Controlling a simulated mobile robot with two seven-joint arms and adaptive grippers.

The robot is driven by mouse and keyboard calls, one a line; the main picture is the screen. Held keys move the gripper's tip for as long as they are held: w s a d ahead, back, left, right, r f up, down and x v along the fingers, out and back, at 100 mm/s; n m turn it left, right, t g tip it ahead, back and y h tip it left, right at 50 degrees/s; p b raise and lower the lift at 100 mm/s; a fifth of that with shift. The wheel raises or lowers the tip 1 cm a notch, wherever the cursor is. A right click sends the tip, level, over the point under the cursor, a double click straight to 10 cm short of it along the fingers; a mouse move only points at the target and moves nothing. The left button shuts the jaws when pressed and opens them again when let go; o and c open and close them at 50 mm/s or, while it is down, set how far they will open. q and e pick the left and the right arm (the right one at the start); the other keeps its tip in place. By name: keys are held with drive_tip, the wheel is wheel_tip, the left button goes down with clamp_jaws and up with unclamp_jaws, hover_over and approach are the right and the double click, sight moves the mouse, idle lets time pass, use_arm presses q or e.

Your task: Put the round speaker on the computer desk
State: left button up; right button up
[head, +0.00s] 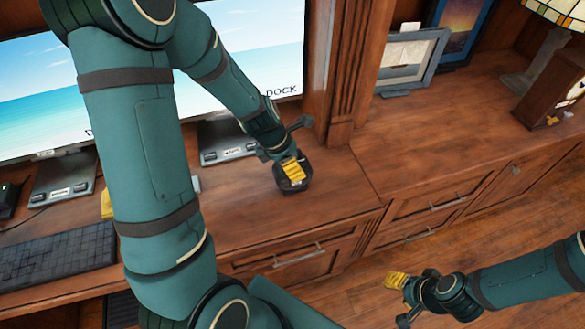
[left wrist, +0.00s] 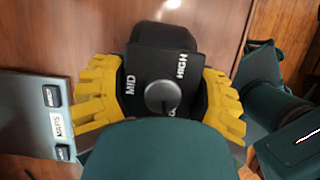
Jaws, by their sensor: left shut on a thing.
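The round speaker (head: 302,184) is small and black, at the right end of the computer desk top (head: 240,205). My left gripper (head: 292,170) reaches down to it with yellow fingers. In the left wrist view the speaker (left wrist: 160,62) shows a knob and the words MID and HIGH. Yellow fingers of the left gripper (left wrist: 160,100) press on both its sides. The speaker is at or just above the wood; I cannot tell whether it touches. My right gripper (head: 396,281) hangs over the floor at lower right, away from the desk; its opening is unclear.
Two monitors stand behind, with grey bases (head: 62,178) and (head: 226,142) on the desk. A black keyboard (head: 58,262) lies at left. A wooden post (head: 345,70) rises behind the speaker. Right of it are picture frames (head: 412,60), a lamp (head: 540,62) and a clock (head: 552,88). The right counter's front is clear.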

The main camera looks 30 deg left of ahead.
use_arm(q)
drive_tip(key=shift+f, duration=0.45)
use_arm(e)
drive_tip(key=shift+w+f, duration=0.1)
drive_tip(key=shift+f, duration=0.2)
use_arm(q)
drive_tip(key=shift+f, duration=0.15)
drive_tip(key=o, duration=1.4)
use_arm(e)
drive_tip(key=shift+f, duration=0.1)
use_arm(q)
drive_tip(key=p+v, duration=0.6)
drive_tip(key=v, duration=0.6)
use_arm(e)
wheel_tip(320, 180, up, 6)
